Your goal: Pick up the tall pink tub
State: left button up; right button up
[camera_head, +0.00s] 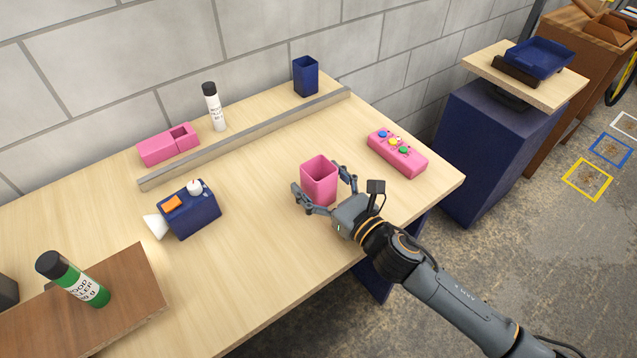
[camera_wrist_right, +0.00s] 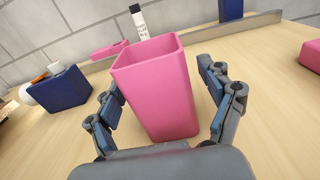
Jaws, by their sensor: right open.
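The tall pink tub (camera_head: 320,184) stands upright on the wooden table, an open-topped square container. In the right wrist view the tub (camera_wrist_right: 160,95) fills the middle, between my two fingers. My right gripper (camera_head: 326,188) is open, with one finger on each side of the tub. In the wrist view a gap shows between the right gripper's (camera_wrist_right: 158,105) right finger and the tub; the left finger is close to the tub's side, and I cannot tell if it touches. My left gripper is not in view.
A pink box with coloured buttons (camera_head: 397,153) lies right of the tub. A grey rail (camera_head: 245,138) runs behind it, with a navy cup (camera_head: 306,76) beyond. A navy box (camera_head: 190,211) stands left. A green-labelled bottle (camera_head: 75,280) is on a brown board (camera_head: 125,305). Table around the tub is clear.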

jog(key=c, duration=1.2)
jog(key=shift+c, duration=0.2)
